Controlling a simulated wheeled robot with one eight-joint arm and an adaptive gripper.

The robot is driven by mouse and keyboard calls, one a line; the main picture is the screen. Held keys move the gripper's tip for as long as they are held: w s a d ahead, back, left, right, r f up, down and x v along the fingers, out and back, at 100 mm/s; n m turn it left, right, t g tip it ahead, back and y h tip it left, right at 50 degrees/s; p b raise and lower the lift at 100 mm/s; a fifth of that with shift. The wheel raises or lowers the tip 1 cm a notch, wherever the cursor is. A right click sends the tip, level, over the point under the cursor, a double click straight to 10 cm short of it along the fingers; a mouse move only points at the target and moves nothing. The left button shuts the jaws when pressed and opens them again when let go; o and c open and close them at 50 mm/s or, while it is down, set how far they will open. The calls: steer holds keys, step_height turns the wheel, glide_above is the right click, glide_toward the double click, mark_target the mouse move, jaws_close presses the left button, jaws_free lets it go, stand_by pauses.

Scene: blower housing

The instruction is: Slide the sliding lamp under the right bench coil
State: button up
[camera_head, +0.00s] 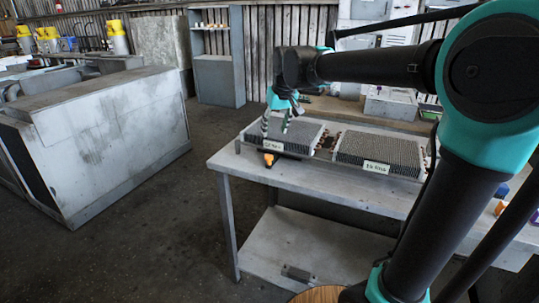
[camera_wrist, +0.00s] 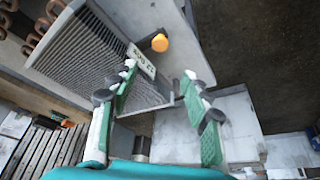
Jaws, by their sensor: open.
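The lamp, a small orange-yellow knob on a dark mount (camera_head: 268,160), sits at the front edge of the bench, below the left coil's label. In the wrist view the orange lamp (camera_wrist: 160,42) lies beyond and between my fingertips, apart from them. The left coil (camera_head: 300,136) is a grey finned block with a white label. The right bench coil (camera_head: 379,151) is a similar block to its right, also labelled.
The grey bench (camera_head: 215,162) has a bare strip along its front and a lower shelf (camera_head: 300,240). Reddish copper bends (camera_head: 328,143) show between the coils. A large grey cabinet (camera_head: 110,135) stands to the left, with open floor between it and the bench.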

mark_target(269, 156)
steer(key=x, duration=1.4)
steer(key=shift+f, duration=0.15)
jaws_close()
steer(key=shift+d, duration=0.1)
